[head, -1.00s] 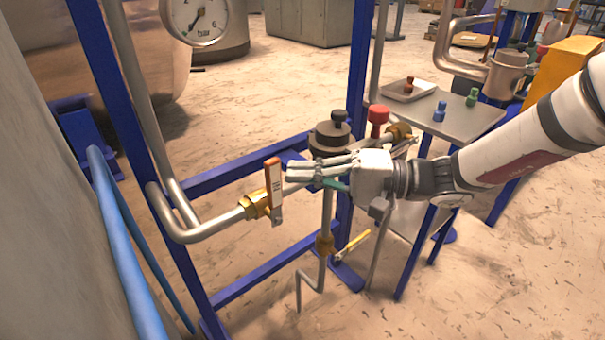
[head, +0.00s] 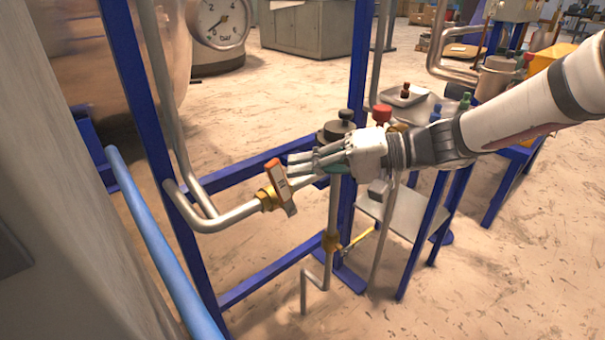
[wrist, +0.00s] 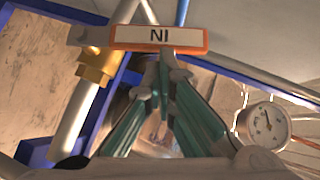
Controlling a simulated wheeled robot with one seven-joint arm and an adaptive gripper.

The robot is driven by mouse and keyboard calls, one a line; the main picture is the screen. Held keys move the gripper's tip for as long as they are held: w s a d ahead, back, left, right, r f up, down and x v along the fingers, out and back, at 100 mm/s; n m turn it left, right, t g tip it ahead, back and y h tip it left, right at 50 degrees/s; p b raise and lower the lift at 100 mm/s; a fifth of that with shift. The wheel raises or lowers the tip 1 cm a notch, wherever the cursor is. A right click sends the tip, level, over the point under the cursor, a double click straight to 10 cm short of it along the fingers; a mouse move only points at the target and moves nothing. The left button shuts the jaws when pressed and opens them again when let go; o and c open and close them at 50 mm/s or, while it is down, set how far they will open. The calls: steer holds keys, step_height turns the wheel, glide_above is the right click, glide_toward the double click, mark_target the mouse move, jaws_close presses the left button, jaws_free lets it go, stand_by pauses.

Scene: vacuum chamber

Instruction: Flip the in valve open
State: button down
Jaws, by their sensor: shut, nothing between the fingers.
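The in valve has an orange-edged handle (head: 279,185) with a white label, on a brass body (head: 265,199) in the steel pipe. The handle leans in the head view, its top to the left. In the wrist view the handle (wrist: 158,38) lies across the picture, its "IN" label upside down, with the brass body (wrist: 97,66) to its left. My gripper (head: 289,168) is shut and empty, its fingertips right beside the handle. In the wrist view the fingertips (wrist: 163,72) meet just below the handle; I cannot tell whether they touch it.
A blue frame (head: 190,220) surrounds the pipes. A yellow-handled valve (head: 360,240) sits lower down. A black knob (head: 345,116) and red knob (head: 381,113) stand behind my gripper. A pressure gauge (head: 220,20) is above.

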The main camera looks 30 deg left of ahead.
mark_target(274, 185)
steer(key=shift+s+a+n+t+h+b, duration=0.25)
steer(key=shift+s+n+t+h+b, duration=0.2)
steer(key=shift+s, duration=0.15)
steer(key=shift+s+a+n+t+h+b, duration=0.25)
steer(key=shift+s+n+t+h+b, duration=0.15)
steer(key=shift+s, duration=0.2)
steer(key=s+b, duration=0.1)
steer(key=s+a+n+t+h+b, duration=0.1)
steer(key=b, duration=0.1)
steer(key=s+f+n+t+b, duration=0.1)
steer(key=shift+s+a+t+h+b, duration=0.15)
steer(key=shift+a+t+h+b, duration=0.1)
steer(key=shift+h+b, duration=0.1)
steer(key=shift+s+a+f+n+t+h+b, duration=0.25)
steer(key=shift+s+f+n+t+h+b, duration=0.15)
steer(key=shift+s+f+t+b, duration=0.3)
steer(key=shift+s+a+f+n+t+h+b, duration=0.2)
steer(key=shift+s+f+n+t+h+b, duration=0.3)
steer(key=shift+b, duration=0.45)
steer(key=shift+s+a+f+n+t+h+b, duration=0.25)
steer(key=shift+s+f+t+b, duration=0.25)
steer(key=shift+s+t+b, duration=0.25)
steer(key=shift+w, duration=0.1)
